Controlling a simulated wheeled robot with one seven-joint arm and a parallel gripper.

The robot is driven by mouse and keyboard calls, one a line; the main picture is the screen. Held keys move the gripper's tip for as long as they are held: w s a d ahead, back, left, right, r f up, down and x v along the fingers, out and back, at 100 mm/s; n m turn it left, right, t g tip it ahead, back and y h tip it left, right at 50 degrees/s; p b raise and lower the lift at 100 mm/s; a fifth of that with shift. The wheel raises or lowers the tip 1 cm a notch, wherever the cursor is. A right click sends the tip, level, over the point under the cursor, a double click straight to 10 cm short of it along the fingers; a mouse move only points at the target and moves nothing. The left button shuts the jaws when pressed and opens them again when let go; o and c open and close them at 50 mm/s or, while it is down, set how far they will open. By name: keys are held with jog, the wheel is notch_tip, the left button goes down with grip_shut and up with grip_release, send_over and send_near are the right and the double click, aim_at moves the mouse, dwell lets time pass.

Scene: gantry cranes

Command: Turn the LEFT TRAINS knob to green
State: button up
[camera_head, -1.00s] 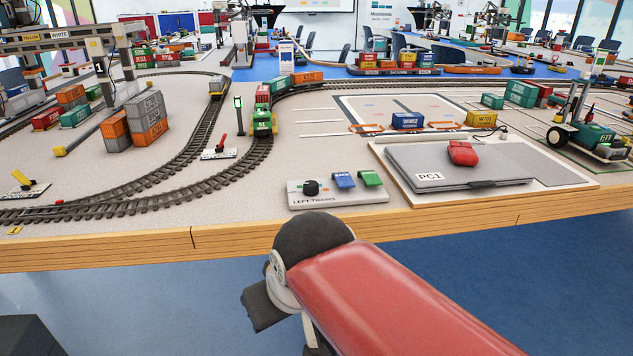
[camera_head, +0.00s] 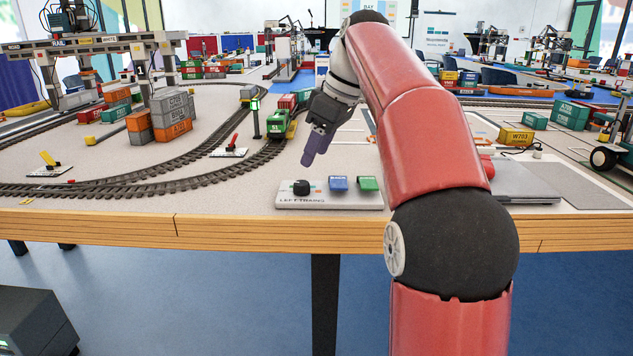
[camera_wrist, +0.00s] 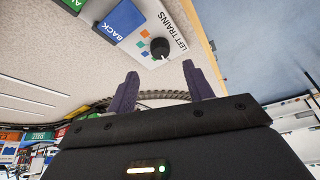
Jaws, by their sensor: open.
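The LEFT TRAINS panel (camera_head: 328,200) is a light grey plate near the table's front edge. Its black round knob (camera_head: 301,187) is on the left, with a blue button (camera_head: 338,183) and a green button (camera_head: 368,183) to the right. In the wrist view the knob (camera_wrist: 160,48) lies beyond the fingertips, beside small coloured marks, one orange and others blue and green. Which mark it points to is too small to tell. My gripper (camera_head: 309,160) is open and empty, with purple fingers, above and just behind the knob, apart from it. It also shows in the wrist view (camera_wrist: 160,82).
A laptop-like pad (camera_head: 530,185) lies right of the panel, partly hidden by my arm. A green train (camera_head: 281,122) stands on curved track behind. A red lever (camera_head: 231,145) stands to the left. The table's wooden front edge (camera_head: 120,222) runs just before the panel.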

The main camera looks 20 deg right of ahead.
aim_at(301, 183)
jog(key=b+x, duration=0.2)
jog(key=x, duration=0.5)
jog(key=shift+a+f, duration=0.15)
jog(key=shift+f, duration=0.1)
jog(key=c, duration=1)
